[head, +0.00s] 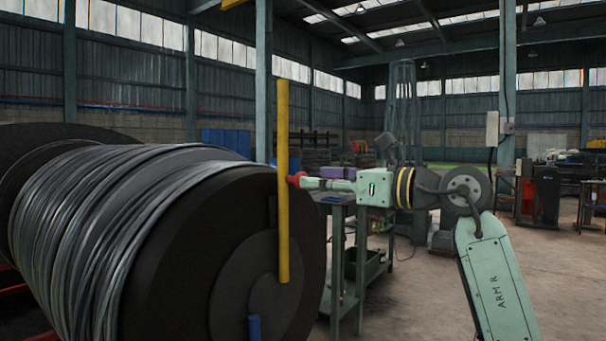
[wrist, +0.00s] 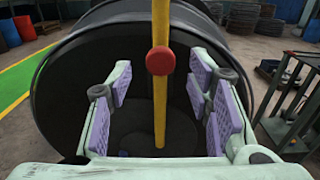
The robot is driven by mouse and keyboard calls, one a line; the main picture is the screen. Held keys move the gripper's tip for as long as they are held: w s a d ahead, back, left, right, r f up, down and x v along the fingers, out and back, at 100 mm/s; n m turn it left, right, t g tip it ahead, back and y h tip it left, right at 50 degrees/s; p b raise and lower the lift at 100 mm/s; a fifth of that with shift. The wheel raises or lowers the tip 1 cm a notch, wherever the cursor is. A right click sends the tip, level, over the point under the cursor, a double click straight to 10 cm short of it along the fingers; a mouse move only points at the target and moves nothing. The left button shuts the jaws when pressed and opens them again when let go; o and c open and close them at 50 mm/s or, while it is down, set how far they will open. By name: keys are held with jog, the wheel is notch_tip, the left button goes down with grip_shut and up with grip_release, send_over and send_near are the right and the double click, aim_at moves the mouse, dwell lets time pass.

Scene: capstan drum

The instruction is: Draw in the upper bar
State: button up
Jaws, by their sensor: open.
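The upper bar (head: 283,190) is a long yellow bar standing upright in front of the dark end face of the capstan drum (head: 225,235). A red knob (head: 297,179) sits on the bar; it also shows in the wrist view (wrist: 160,61), in front of the yellow bar (wrist: 160,110). My gripper (head: 308,182) reaches in from the right, its fingertips close to the knob. In the wrist view, the open jaws (wrist: 161,88) stand either side of the bar and knob, with gaps on both sides. I cannot tell whether the fingertips reach past the knob.
A blue piece (head: 254,327) shows low on the drum's end face. Grey cable (head: 120,215) is wound round the drum. A green-framed work table (head: 350,275) stands behind my gripper, right of the drum. Open concrete floor (head: 420,300) lies to the right.

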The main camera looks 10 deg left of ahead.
jog(key=p+x, duration=0.1)
jog(key=x, duration=0.4)
jog(key=shift+a, duration=0.1)
jog(key=shift+c, duration=0.5)
grip_shut()
